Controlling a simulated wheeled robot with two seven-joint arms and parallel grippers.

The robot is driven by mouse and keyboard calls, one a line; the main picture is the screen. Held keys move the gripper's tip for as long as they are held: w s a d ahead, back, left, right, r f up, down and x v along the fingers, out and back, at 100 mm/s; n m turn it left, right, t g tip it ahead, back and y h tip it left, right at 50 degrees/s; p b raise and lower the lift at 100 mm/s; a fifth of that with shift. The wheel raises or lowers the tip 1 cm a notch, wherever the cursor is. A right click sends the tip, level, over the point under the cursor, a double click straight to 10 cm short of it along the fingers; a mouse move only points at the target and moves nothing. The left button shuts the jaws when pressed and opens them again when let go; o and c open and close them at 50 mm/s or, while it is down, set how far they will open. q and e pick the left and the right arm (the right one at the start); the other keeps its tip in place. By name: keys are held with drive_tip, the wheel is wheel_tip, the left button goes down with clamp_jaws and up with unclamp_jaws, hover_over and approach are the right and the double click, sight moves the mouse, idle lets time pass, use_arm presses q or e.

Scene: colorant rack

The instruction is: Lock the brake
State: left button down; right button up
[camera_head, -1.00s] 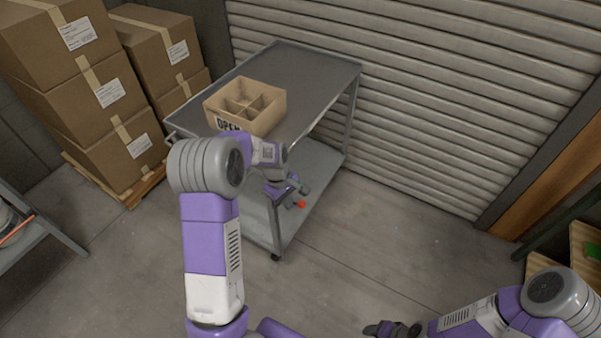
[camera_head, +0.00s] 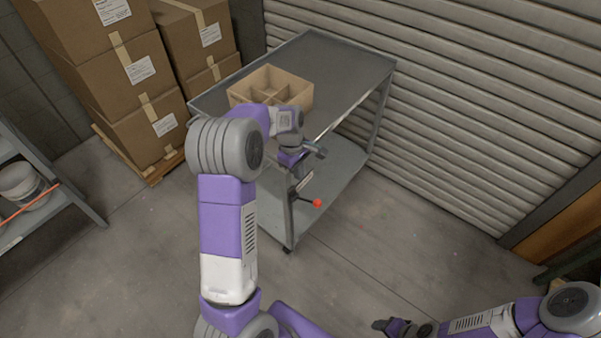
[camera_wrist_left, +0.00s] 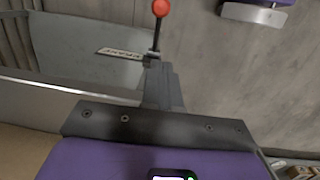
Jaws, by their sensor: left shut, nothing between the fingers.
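The brake lever is a thin dark rod with a red knob (camera_head: 317,203) on the near corner leg of the grey cart (camera_head: 345,65). The rod points out to the right in the head view. A small lettered plate (camera_head: 305,181) sits just above it. The knob also shows at the top of the left wrist view (camera_wrist_left: 160,8), with the plate (camera_wrist_left: 120,53) beside the rod. My left gripper (camera_head: 319,152) is shut and empty, above the knob and apart from it in the head view. My right gripper (camera_head: 380,325) is low at the right, its fingers too small to judge.
An open divided cardboard box (camera_head: 270,90) stands on the cart's top shelf. Stacked cartons (camera_head: 140,70) on a pallet are at the left, with a shelf rack (camera_head: 50,205) in front. A ribbed shutter (camera_head: 450,110) is behind the cart. The floor right of the cart is clear.

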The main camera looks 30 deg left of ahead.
use_arm(q)
drive_tip(key=b, duration=0.2)
approach(312, 202)
wheel_tip(312, 202, down, 2)
drive_tip(key=a, duration=0.3)
drive_tip(key=d+f, duration=0.2)
drive_tip(key=d, duration=0.1)
drive_tip(key=shift+w+d+f+b, duration=0.2)
drive_tip(key=shift+d+f+b, duration=0.1)
drive_tip(key=shift+f, duration=0.1)
